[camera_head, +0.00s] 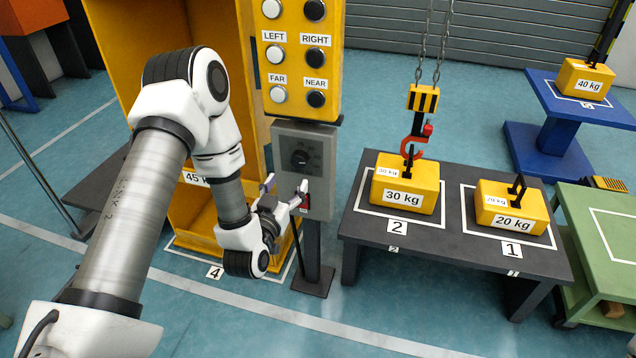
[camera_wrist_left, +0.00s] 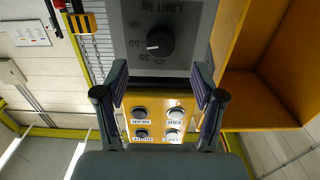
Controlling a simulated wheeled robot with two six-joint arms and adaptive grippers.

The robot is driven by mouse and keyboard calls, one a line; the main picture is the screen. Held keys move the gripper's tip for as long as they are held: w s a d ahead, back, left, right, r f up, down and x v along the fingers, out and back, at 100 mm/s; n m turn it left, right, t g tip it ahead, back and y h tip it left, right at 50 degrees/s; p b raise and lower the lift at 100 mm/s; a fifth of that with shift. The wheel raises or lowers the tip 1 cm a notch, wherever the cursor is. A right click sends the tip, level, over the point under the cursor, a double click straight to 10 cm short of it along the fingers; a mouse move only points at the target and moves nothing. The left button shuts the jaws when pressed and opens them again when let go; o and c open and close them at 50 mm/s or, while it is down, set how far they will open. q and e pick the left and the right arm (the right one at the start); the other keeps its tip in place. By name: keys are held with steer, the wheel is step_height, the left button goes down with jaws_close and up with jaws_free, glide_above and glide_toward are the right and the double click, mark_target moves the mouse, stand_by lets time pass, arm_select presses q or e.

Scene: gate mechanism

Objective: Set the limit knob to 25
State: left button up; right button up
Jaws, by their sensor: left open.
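The limit knob (camera_head: 300,158) is a round black dial on a grey control box (camera_head: 318,180). In the left wrist view the knob (camera_wrist_left: 160,42) appears upside down, with "LIMIT kg" and scale numbers around it. Its white mark is at the left of that picture, near the number that looks like 50; the exact setting is hard to read. My left gripper (camera_head: 284,190) is open and empty, in front of the box and low of the knob in the head view. In the left wrist view the fingers (camera_wrist_left: 160,78) are spread, with the knob beyond their tips, apparently untouched.
A yellow button panel (camera_head: 299,78) stands directly above the box, and a red switch (camera_head: 305,202) sits below the knob. A yellow frame (camera_head: 170,110) stands left. A crane hook (camera_head: 412,145) hangs over the 30 kg weight (camera_head: 404,190) on the dark table (camera_head: 450,240).

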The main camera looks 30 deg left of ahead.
mark_target(298, 163)
arm_select(q)
steer(key=b+x, duration=0.1)
steer(key=x, duration=0.6)
steer(key=shift+w+a+r, duration=0.1)
steer(key=shift+w, duration=0.25)
steer(key=c, duration=1.1)
